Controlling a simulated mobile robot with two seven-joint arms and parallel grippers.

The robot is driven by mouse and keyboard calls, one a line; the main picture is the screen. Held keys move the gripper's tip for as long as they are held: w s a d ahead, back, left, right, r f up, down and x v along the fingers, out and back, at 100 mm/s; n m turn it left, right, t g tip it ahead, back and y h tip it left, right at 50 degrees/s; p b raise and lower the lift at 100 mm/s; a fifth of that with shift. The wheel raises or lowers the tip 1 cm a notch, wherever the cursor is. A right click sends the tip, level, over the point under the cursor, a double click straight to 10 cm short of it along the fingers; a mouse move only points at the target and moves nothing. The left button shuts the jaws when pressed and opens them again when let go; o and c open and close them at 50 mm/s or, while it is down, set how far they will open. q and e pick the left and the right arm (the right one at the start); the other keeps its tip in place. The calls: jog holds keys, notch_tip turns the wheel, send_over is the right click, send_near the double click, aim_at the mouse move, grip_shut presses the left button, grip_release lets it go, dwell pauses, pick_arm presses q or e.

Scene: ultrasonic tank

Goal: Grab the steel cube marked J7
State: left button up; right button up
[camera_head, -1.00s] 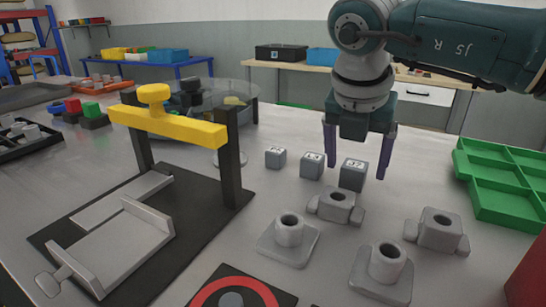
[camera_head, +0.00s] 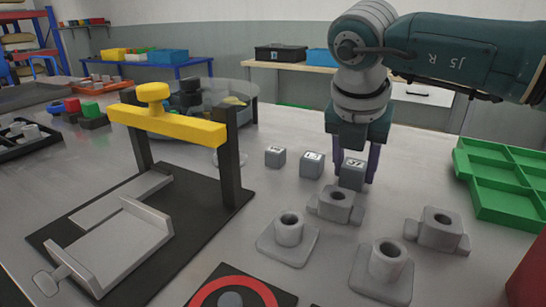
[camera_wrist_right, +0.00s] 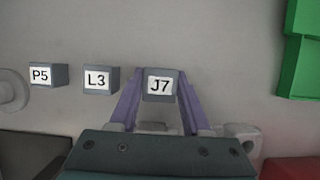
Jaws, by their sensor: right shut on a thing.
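The steel cube marked J7 (camera_head: 352,174) is the rightmost of three labelled cubes on the table in the head view. In the right wrist view the cube J7 (camera_wrist_right: 160,86) sits between the purple fingertips. My right gripper (camera_head: 362,165) points down and is shut on it; the cube hides part of the fingers in the head view. The cube marked L3 (camera_head: 312,165) stands to its left, and the cube marked P5 (camera_head: 275,157) further left. Both also show in the right wrist view, L3 (camera_wrist_right: 97,80) and P5 (camera_wrist_right: 45,75). My left gripper is not in view.
Several grey flanged parts stand in front of the cubes, the closest a block with a hole (camera_head: 336,205). A green divided tray (camera_head: 500,185) lies to the right. A yellow-barred fixture (camera_head: 165,125) stands to the left. Table space between J7 and the tray is clear.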

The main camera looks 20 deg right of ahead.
grip_shut()
jog(key=shift+r, duration=0.15)
